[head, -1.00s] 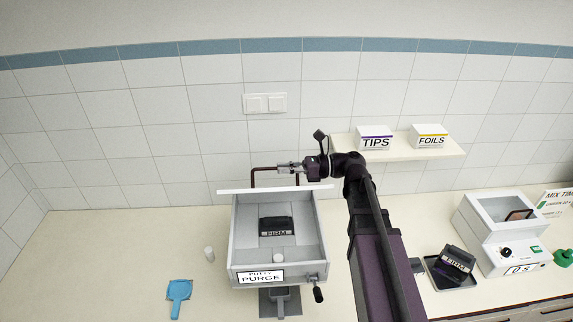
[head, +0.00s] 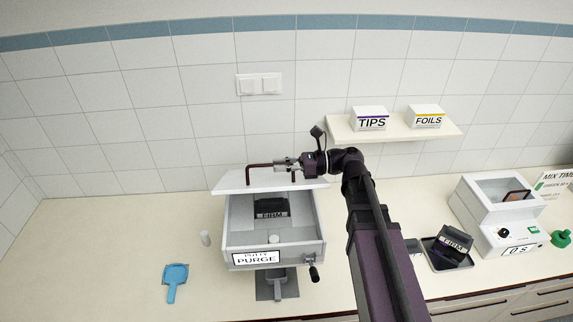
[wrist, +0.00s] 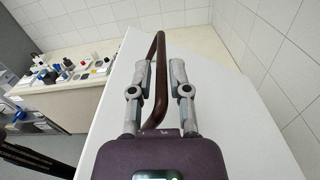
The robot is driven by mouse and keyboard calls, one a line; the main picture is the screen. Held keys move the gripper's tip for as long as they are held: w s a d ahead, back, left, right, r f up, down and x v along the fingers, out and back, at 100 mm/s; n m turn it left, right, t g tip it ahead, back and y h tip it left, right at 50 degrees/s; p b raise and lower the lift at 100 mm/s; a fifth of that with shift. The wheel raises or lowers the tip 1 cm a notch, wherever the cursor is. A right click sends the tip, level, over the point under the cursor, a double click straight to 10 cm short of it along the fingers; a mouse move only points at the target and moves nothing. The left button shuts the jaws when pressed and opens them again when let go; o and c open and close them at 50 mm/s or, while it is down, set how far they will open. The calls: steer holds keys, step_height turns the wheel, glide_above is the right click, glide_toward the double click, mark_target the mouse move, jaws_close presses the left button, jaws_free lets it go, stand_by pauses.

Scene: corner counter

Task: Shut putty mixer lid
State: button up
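A dark red bar handle (head: 251,179) stands on the lid. My gripper (head: 279,165) is at the handle, above the lid.
A crank (head: 314,272) sticks out at the box's front right. A white cylinder (head: 205,238) and blue scoop (head: 175,278) lie left. A shelf (head: 390,133) with two boxes hangs right of my gripper. A dark tray (head: 432,259) and a timer machine (head: 482,215) stand right.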

steer(key=shift+o, duration=0.5)
steer(key=shift+a, duration=0.15)
steer(key=shift+d, duration=0.2)
steer(key=w+d, duration=0.2)
steer(key=d, duration=1)
steer(key=shift+w, duration=0.15)
